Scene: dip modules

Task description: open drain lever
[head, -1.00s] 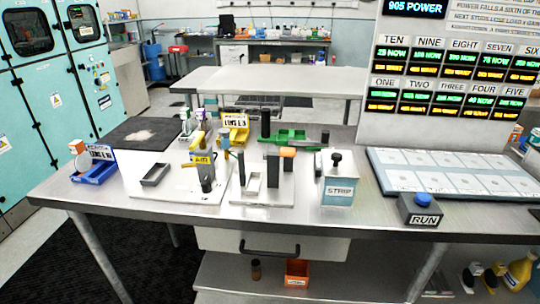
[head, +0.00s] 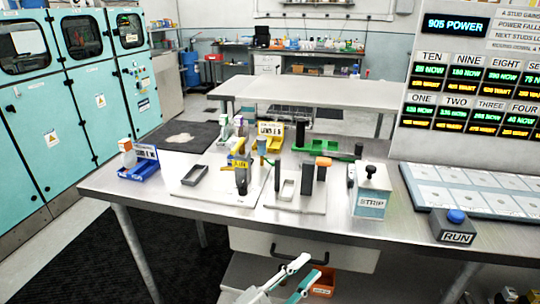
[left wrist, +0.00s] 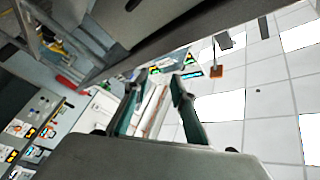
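No label reading "drain" is legible, so I cannot tell for certain which part is the drain lever. A dark upright handle (head: 241,180) stands by a small yellow label (head: 239,163) on the left white base plate (head: 215,192). Its lettering is too small to read surely. My left gripper (head: 308,266) is at the bottom of the head view, in front of and below the table edge, apart from the fixtures. Its two fingers are spread with nothing between them. They also show spread in the left wrist view (left wrist: 157,92). My right gripper is not in view.
A drawer with a black handle (head: 325,258) hangs below, near my left gripper.

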